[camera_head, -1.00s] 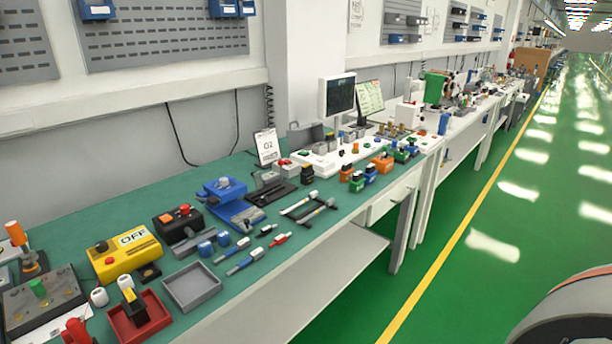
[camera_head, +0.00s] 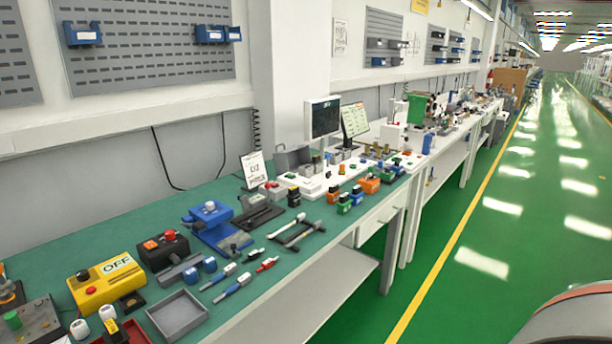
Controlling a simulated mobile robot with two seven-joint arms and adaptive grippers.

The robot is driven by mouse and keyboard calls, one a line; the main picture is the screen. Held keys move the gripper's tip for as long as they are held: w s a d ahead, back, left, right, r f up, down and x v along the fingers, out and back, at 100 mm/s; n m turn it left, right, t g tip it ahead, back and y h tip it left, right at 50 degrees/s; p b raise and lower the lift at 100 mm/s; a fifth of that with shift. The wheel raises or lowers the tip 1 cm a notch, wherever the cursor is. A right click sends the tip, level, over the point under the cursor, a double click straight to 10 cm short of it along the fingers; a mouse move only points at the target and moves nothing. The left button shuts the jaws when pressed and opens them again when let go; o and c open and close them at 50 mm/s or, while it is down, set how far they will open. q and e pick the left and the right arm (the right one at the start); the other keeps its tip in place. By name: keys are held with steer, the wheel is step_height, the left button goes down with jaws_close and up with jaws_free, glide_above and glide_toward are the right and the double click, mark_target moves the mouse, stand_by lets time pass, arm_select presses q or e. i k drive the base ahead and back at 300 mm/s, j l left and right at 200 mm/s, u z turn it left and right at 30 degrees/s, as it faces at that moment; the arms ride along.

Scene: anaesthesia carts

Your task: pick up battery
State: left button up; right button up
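No object is clearly recognisable as a battery at this size. Two small white cylinders (camera_head: 93,322) stand at the near left, beside a red tray (camera_head: 138,336) that is cut off by the bottom edge and holds a black and yellow item. I cannot tell whether any of these is the battery. Neither of my grippers is in view.
A yellow box marked OFF (camera_head: 107,283), a black box with red button (camera_head: 163,250) and a blue fixture (camera_head: 216,226) crowd the bench. Screwdriver-like tools (camera_head: 232,286) lie near the front edge. A monitor (camera_head: 323,119) stands farther back. The green floor (camera_head: 510,230) at right is open.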

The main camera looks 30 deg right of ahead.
mark_target(293, 196)
steer(key=i+l+u, duration=0.2)
steer(key=l, duration=0.75)
steer(key=l+u, duration=0.2)
steer(key=l, duration=0.7)
